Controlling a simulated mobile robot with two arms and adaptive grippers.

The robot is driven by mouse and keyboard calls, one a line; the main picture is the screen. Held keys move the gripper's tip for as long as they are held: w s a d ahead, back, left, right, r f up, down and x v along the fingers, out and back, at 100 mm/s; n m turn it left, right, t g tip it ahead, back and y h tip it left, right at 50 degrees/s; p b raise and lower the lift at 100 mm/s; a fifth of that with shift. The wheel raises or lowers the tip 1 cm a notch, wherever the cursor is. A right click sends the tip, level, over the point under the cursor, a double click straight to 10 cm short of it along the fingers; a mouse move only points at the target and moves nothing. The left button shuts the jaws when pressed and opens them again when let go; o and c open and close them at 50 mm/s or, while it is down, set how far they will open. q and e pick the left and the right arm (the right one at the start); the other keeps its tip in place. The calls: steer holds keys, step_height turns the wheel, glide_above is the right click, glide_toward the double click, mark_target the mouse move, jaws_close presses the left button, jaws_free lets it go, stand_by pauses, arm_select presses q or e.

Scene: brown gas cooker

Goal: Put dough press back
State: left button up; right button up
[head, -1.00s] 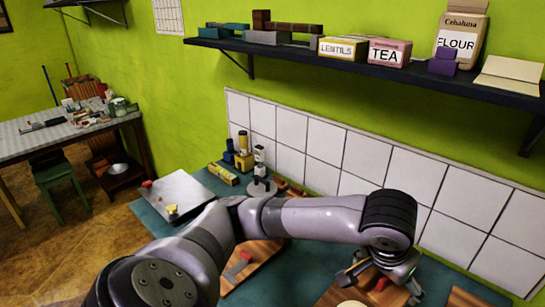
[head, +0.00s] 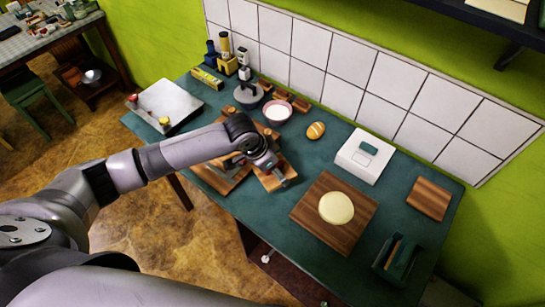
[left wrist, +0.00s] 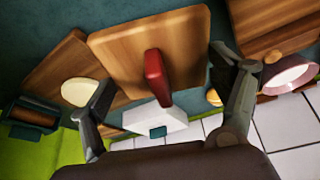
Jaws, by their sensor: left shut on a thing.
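The dough press is a square wooden board (left wrist: 125,45) with a red handle (left wrist: 155,78). In the left wrist view the handle stands between the fingers of my left gripper (left wrist: 165,115), which is shut on it. In the head view my left gripper (head: 264,160) is over the left-middle of the teal table, with the press board (head: 279,181) beneath it. The gripper hides part of the press. Its height above the table is hard to tell. My right gripper is not in view.
Left of the press lies another wooden board (head: 222,180). A pink bowl (head: 277,112), bread roll (head: 316,131) and white scale (head: 366,155) stand behind and right. Round dough (head: 336,208) lies on a cutting board (head: 310,217). A green holder (head: 397,263) stands front right.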

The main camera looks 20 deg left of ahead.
arm_select(q)
steer(key=shift+d+f, duration=0.1)
steer(key=shift+f, duration=0.1)
steer(key=shift+r+p, duration=0.15)
steer(key=shift+p, duration=0.2)
step_height(320, 180, down, 6)
steer(key=b, duration=0.2)
steer(key=shift+r+b, duration=0.15)
steer(key=shift+b, duration=0.2)
steer(key=shift+f, duration=0.45)
steer(key=shift+f, duration=0.8)
stand_by(0.9)
